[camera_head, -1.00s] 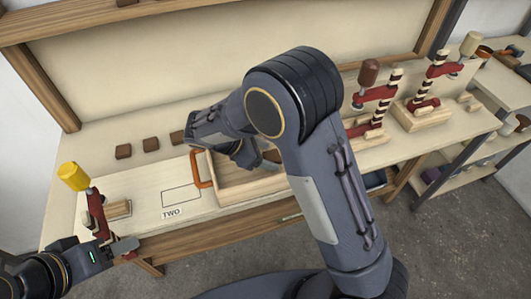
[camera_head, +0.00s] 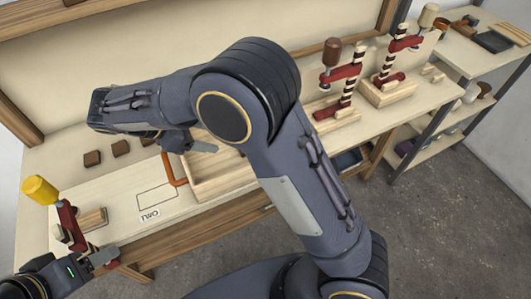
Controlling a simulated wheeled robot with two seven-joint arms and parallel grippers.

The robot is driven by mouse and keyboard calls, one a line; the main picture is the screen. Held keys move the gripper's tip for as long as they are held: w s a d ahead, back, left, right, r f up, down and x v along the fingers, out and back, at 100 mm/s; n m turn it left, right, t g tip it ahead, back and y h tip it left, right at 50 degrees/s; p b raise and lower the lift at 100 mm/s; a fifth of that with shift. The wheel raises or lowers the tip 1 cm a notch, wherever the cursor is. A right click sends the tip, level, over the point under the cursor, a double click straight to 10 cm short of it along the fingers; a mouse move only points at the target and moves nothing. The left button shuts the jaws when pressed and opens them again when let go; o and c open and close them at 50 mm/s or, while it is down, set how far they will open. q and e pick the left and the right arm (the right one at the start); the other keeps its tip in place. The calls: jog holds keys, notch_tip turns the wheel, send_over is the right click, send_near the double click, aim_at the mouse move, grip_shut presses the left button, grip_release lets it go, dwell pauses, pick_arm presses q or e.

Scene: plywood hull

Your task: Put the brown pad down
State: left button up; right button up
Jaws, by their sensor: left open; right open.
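Several small brown pads sit in a row along the back of the bench, among them one at the left (camera_head: 91,158), one in the middle (camera_head: 120,148) and one partly behind my arm (camera_head: 147,140). My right gripper (camera_head: 197,146) is open above the wooden tray (camera_head: 205,188), largely hidden by its own arm; I see no pad in it. My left gripper (camera_head: 105,257) is open at the front left, beside the red clamp with the yellow handle (camera_head: 40,190). Much of the tray's inside is hidden by my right arm.
A marked rectangle labelled TWO (camera_head: 150,215) lies clear on the bench, left of the tray's orange handle (camera_head: 173,170). Two red clamps on wooden blocks, one with a brown handle (camera_head: 332,52) and one with a tan handle (camera_head: 428,15), stand at the right. A shelf unit stands beyond.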

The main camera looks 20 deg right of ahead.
jog(key=s+d+r+m+g+y, duration=0.1)
jog(key=s+d+m+y, duration=0.2)
jog(key=d, duration=0.3)
jog(key=s+d+r+m+y, duration=0.1)
jog(key=s+d+m+y, duration=0.3)
jog(key=d, duration=0.2)
jog(key=s+d+m+t+y, duration=0.3)
jog(key=s+m+t+y, duration=0.2)
jog(key=s+m, duration=0.8)
jog(key=shift+s+t+y, duration=0.4)
jog(key=shift+s+t, duration=0.2)
jog(key=shift+s, duration=0.05)
